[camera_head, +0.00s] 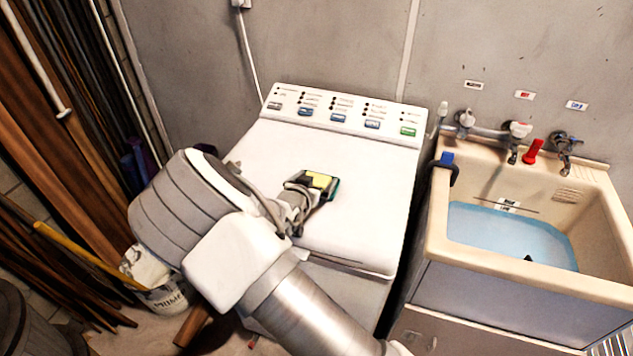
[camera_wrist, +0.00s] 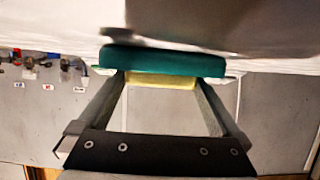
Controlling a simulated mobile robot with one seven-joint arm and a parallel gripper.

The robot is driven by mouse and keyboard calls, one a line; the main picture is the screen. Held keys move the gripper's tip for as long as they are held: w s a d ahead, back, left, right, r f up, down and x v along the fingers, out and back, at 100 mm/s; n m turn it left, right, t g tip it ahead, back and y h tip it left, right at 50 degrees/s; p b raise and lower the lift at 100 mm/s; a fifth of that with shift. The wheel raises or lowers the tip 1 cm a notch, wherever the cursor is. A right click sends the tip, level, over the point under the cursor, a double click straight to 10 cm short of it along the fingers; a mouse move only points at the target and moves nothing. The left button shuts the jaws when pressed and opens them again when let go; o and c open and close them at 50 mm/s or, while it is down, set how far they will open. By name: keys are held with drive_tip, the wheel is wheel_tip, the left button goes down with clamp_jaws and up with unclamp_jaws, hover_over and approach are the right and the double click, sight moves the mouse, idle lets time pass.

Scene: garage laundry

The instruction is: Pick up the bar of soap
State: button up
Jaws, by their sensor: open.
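The bar of soap looks like a small yellow block (camera_head: 321,181) on top of the white washer, with a dark green piece (camera_head: 335,190) against it that may be a dish. In the wrist view, which is upside down, the yellow block (camera_wrist: 160,80) lies against a teal slab (camera_wrist: 165,62) on the white top. My gripper (camera_head: 317,186) reaches in from the left, low over the washer. In the wrist view my gripper (camera_wrist: 160,88) is open, its fingers on either side of the yellow block, with gaps visible. Contact at the tips cannot be told.
The washer top (camera_head: 370,210) is otherwise clear. Its control panel (camera_head: 340,115) rises at the back. A sink (camera_head: 440,225) with blue water, taps (camera_head: 517,132) and a red item (camera_head: 533,151) stands to the right. A bucket (camera_head: 165,298) and boards (camera_head: 75,150) stand at the left.

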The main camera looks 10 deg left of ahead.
drive_tip(key=shift+w+f, duration=0.1)
drive_tip(key=shift+w, duration=0.15)
drive_tip(key=c, duration=1.1)
